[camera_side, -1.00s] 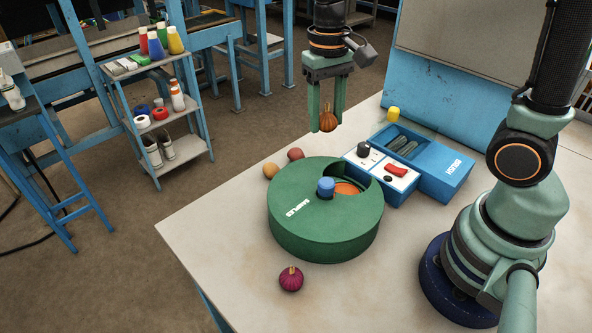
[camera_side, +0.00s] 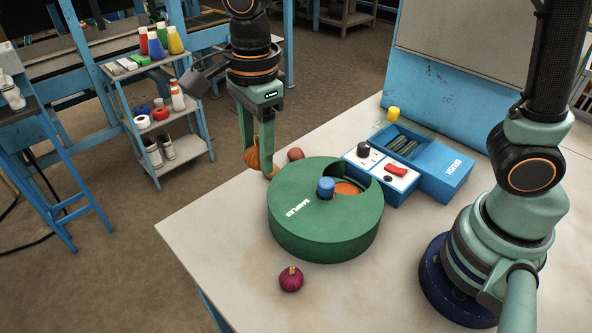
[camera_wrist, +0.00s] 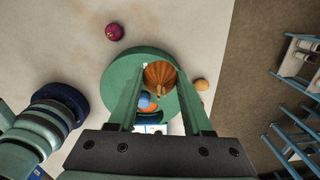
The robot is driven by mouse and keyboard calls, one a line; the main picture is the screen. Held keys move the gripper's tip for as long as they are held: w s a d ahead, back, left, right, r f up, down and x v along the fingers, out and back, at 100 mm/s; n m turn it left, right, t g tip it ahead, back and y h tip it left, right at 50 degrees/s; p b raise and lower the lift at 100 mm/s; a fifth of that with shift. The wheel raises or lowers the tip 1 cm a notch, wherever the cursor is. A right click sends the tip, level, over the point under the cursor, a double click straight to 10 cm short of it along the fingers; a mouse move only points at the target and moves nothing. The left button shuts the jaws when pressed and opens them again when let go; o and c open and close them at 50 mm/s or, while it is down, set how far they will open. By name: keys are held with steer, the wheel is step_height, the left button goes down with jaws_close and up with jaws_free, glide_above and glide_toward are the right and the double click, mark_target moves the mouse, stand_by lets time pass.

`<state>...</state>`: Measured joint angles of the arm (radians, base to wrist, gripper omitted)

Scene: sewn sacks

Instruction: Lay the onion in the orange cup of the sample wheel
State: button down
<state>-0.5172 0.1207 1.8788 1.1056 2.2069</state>
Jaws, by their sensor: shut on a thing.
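My gripper (camera_side: 258,143) is shut on the brown onion (camera_side: 251,157) and holds it in the air, left of the sample wheel in the side view. In the wrist view the onion (camera_wrist: 160,75) sits between the two green fingers, in front of part of the wheel. The sample wheel (camera_side: 310,235) is a round green drum with a blue knob (camera_side: 326,187) on top. Through the opening in its lid an orange cup (camera_side: 347,188) shows. The cup is mostly hidden in the wrist view.
A purple onion (camera_side: 291,279) lies on the table in front of the wheel. A reddish round item (camera_side: 295,154) and a partly hidden tan one (camera_side: 273,172) lie behind it. A blue brush box (camera_side: 448,172) with a control panel (camera_side: 381,171) stands close on the right.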

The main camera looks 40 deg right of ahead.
mark_target(254, 255)
steer(key=a+m, duration=0.2)
steer(key=s+a+m, duration=0.1)
steer(key=a+m, duration=0.1)
steer(key=shift+s+a+r, duration=0.15)
steer(key=shift+s, duration=0.05)
step_height(254, 255, down, 20)
steer(key=shift+r, duration=0.2)
stand_by(0.5)
steer(key=shift+f, duration=0.15)
steer(key=shift+c, duration=1.6)
jaws_free()
